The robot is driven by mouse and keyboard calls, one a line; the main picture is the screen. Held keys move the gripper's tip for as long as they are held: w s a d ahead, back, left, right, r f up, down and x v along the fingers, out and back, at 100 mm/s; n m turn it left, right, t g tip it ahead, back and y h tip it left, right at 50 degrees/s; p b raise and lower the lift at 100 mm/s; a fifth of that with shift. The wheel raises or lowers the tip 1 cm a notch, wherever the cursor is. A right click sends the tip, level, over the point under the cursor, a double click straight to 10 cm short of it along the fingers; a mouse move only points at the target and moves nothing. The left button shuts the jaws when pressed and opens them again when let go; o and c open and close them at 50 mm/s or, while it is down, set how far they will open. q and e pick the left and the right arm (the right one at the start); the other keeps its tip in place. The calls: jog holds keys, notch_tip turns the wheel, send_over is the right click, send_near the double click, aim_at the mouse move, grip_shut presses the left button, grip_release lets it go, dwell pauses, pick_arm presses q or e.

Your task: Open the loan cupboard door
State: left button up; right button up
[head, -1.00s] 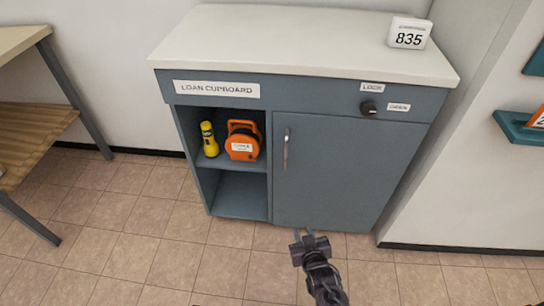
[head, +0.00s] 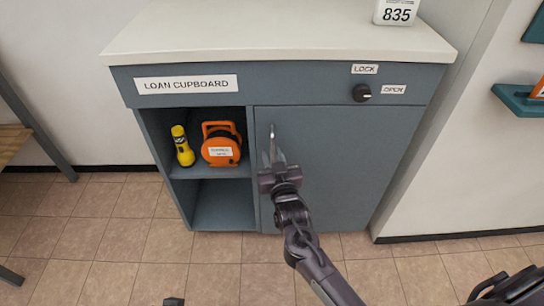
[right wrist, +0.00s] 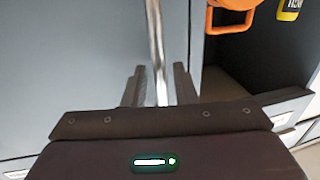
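The loan cupboard (head: 185,218) is blue-grey with a pale top, and its door (head: 345,170) is closed. An upright metal handle (head: 272,137) is at the door's left side. My right gripper (head: 272,165) is at the lower part of this handle. In the right wrist view the handle (right wrist: 156,45) runs between the two open fingers (right wrist: 158,88), with gaps beside it. A dark knob (head: 362,92) sits above the door, between the LOCK label (head: 364,69) and the OPEN label (head: 393,89); its light mark appears towards OPEN. A small dark tip at the bottom edge may be my left gripper (head: 173,301).
The open shelf left of the door holds a yellow torch (head: 182,147) and an orange reel-like item (head: 221,144). An 835 sign (head: 397,11) stands on top. A wall (head: 440,160) is close on the right; tiled floor (head: 200,270) lies in front.

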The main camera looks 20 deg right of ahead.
jog(key=shift+w, duration=0.35)
grip_shut()
jog(key=shift+s, duration=0.1)
